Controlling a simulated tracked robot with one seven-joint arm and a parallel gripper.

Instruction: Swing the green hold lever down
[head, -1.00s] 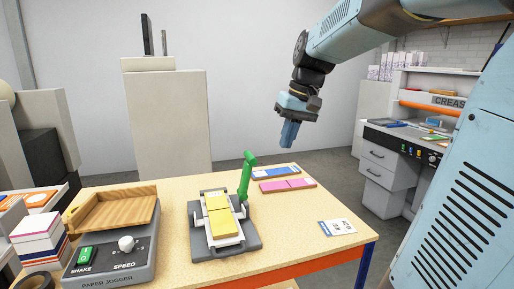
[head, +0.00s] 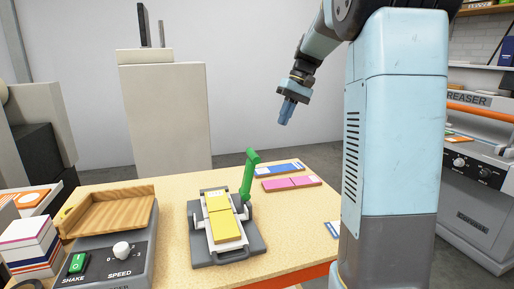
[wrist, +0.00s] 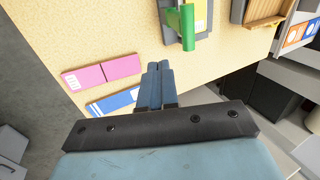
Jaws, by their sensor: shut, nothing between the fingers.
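The green hold lever (head: 249,174) stands upright, leaning slightly right, at the right side of a grey clamp fixture (head: 257,243) on the table. A yellow pad (head: 222,219) lies in the fixture's white frame. In the wrist view the lever's green end (wrist: 187,27) shows at the top, beyond my fingertips. My gripper (head: 284,121) is shut and empty, in the air above and to the right of the lever, clear of it. Its closed blue fingers also show in the wrist view (wrist: 158,70).
Pink (head: 291,183) and blue (head: 279,170) pads lie right of the lever. A paper jogger (head: 109,254) with a wooden tray and stacked pads (head: 32,247) stand at left. The creaser (head: 480,170) is at far right.

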